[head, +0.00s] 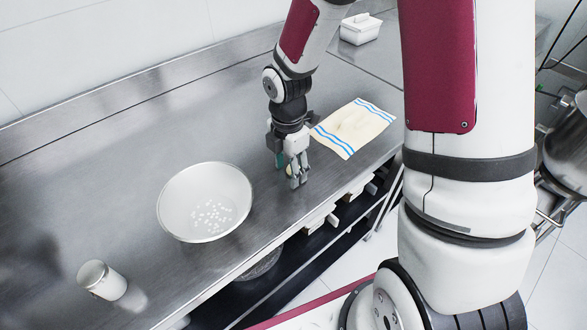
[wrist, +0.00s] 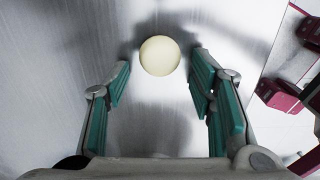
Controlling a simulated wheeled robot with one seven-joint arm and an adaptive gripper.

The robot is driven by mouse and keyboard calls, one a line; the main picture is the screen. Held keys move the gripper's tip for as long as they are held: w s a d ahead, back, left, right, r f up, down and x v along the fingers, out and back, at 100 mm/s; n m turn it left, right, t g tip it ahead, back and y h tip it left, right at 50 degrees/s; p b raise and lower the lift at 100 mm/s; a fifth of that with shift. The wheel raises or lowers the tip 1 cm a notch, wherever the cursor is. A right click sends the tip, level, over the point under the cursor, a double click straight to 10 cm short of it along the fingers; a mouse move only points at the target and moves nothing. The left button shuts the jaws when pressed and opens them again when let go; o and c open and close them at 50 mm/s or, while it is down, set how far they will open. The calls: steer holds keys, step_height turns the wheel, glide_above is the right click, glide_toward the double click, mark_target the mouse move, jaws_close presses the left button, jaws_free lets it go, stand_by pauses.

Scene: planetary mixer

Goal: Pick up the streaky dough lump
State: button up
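A round, pale cream lump (wrist: 160,56), which I take to be the dough lump, sits on the steel counter in the wrist view. No streaks can be made out on it. My gripper (wrist: 160,75) is open, with its green-padded fingers to the left and right of the lump and a gap on each side. The lump lies near the fingertips, between them or just beyond. In the head view my gripper (head: 293,178) points down close to the counter, and only a small yellowish bit of the lump (head: 289,170) shows behind the fingers.
A white bowl (head: 176,213) with small white pieces inside stands left of my gripper on the steel counter (head: 110,200). A cream cloth with blue stripes (head: 372,118) lies to the right. A white lidded box (head: 360,30) is at the back, a metal canister (head: 101,280) at front left.

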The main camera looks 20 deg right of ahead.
mark_target(289, 169)
steer(key=c, duration=1)
steer(key=shift+c, duration=0.2)
steer(key=shift+r, duration=0.1)
steer(key=shift+r, duration=0.6)
step_height(289, 169, up, 2)
steer(key=shift+r, duration=0.1)
steer(key=s+d+r+p, duration=0.1)
steer(key=s+p, duration=0.6)
steer(key=s, duration=0.8)
steer(key=shift+s+d+r, duration=0.3)
steer(key=shift+s+d, duration=0.1)
steer(key=shift+d, duration=0.3)
